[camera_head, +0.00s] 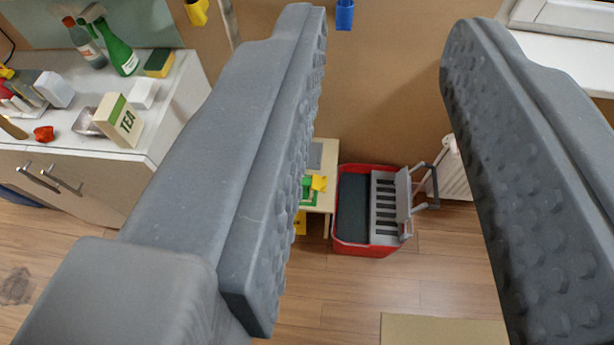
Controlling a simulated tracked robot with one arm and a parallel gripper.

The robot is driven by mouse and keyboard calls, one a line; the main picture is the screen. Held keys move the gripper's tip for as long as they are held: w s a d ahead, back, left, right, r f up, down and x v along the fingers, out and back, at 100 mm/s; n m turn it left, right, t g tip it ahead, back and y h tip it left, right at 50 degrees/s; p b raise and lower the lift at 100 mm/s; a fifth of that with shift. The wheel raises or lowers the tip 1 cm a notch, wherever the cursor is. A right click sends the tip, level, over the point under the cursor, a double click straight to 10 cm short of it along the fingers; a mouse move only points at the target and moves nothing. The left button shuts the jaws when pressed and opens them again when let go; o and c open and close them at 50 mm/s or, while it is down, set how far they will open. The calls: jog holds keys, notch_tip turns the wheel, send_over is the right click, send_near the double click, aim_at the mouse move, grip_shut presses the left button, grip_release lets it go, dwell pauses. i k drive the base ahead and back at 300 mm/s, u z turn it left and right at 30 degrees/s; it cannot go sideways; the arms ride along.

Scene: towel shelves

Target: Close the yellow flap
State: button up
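My gripper (383,30) is open and empty, its two grey, bumpy fingers spread wide across the view. Which thing is the yellow flap I cannot tell for sure. A small yellow piece (319,183) shows on a low light-coloured table, next to a green part, just right of my left finger. Another yellow patch (300,223) lies lower, at the table's side, partly hidden by that finger. A yellow holder (197,12) hangs on the brown wall at the upper left. All are well beyond the fingers, and none is touched.
A red crate (366,250) with a grey slotted insert stands on the wooden floor beside the low table (327,160). A white counter (160,135) with a tea box (118,120) and bottles is at left. A blue holder (344,15) hangs on the wall.

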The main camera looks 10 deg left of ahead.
aim_at(319, 183)
jog(key=u, duration=0.1)
jog(key=i, duration=1)
jog(key=z, duration=0.05)
